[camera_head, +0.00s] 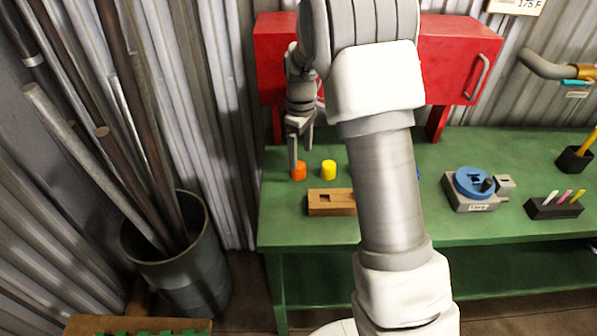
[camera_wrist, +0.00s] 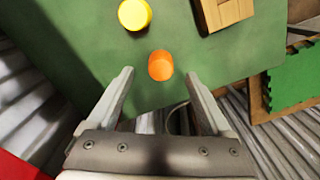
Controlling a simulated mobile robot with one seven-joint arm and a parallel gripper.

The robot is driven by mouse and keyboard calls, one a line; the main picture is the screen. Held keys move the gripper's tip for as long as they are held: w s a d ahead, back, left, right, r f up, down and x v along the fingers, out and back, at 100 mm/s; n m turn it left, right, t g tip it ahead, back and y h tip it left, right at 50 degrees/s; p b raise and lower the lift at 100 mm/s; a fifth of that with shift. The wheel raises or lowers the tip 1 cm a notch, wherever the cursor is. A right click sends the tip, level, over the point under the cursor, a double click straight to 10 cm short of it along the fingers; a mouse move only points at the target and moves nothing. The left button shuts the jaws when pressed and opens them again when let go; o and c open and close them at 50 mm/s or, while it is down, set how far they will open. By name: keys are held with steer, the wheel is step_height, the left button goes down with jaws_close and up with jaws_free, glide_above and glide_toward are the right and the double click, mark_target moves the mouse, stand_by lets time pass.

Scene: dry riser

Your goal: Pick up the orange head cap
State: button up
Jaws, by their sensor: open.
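The orange head cap (camera_head: 298,171) stands on the green bench top near its left end. In the wrist view the orange cap (camera_wrist: 160,66) lies just beyond the fingertips, about midway between them. My gripper (camera_head: 300,148) is above and close to the cap in the head view, pointing down, with one finger overlapping it in the picture. In the wrist view my gripper (camera_wrist: 160,74) has its two fingers wide apart with nothing between them. I cannot tell the exact height gap to the cap.
A yellow cap (camera_head: 329,170) stands right of the orange one. A wooden block (camera_head: 330,203) with a square hole lies in front. A red cabinet (camera_head: 274,62) is behind. A blue-topped fixture (camera_head: 474,187) and a black marker holder (camera_head: 553,209) are at right. A bin of pipes (camera_head: 190,270) stands left.

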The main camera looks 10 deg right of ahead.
mark_target(301, 166)
step_height(301, 166, down, 6)
steer(key=shift+s+r+b, duration=0.1)
steer(key=shift+b, duration=0.55)
steer(key=shift+r, duration=0.1)
jaws_close()
